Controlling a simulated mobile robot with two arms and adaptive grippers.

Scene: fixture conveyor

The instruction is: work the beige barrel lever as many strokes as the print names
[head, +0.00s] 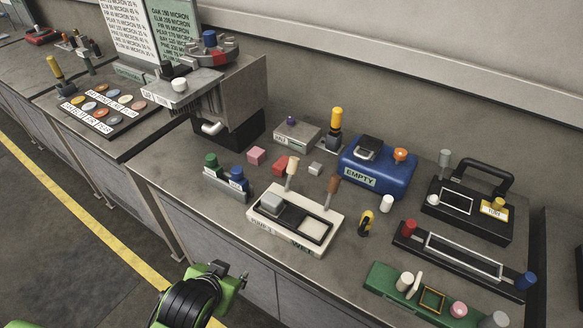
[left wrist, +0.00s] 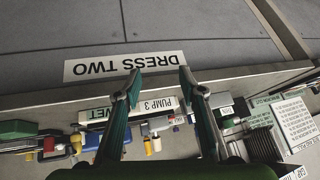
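The beige barrel lever (head: 292,172) stands upright at the back of a white two-bay unit (head: 322,248) on the bench. A brown lever (head: 333,187) stands at its right. The unit's front print reads "PUMP 3" and "WET"; the same print (left wrist: 155,104) shows upside down in the left wrist view. A white label reading "DRESS TWO" (left wrist: 124,66) also shows upside down there. My left gripper (head: 236,273) is in front of the bench edge, apart from the unit. Its fingers (left wrist: 159,76) are spread with nothing between them. My right gripper is not in view.
A blue "EMPTY" case (head: 378,180) stands behind right of the unit. Green and blue knobs on a grey block (head: 228,190) are to its left. A small yellow-black item (head: 366,222) is close at its right. A printed board (head: 172,28) stands farther back.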

